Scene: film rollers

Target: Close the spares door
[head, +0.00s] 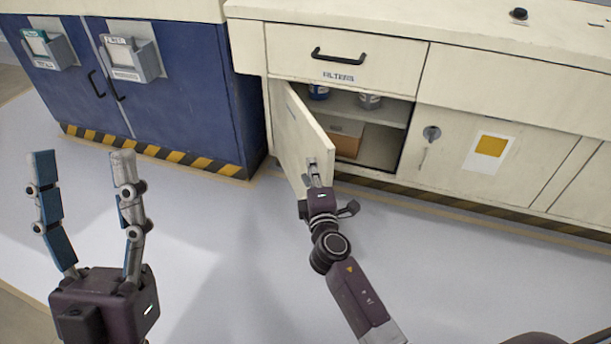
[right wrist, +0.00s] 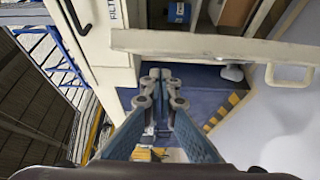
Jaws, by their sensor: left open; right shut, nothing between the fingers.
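A cream cabinet door (head: 303,140) stands open below a drawer marked FILTERS; no spares label is readable on it. It is hinged at its left side and swung out over the floor. In the right wrist view the door (right wrist: 215,44) crosses the top, with a pale handle (right wrist: 289,75) at right. My right gripper (head: 313,166) is shut and empty at the door's free edge; I cannot tell whether it touches. Its closed fingertips (right wrist: 161,80) show beside the door in the wrist view. My left gripper (head: 83,158) is open and empty over the floor, left of the door.
The open compartment (head: 383,150) holds small containers on a shelf (head: 385,110) and a brown box (head: 346,140) below. A blue cabinet (head: 185,80) stands at left. A closed door with a yellow label (head: 492,146) is at right. The floor in front is clear.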

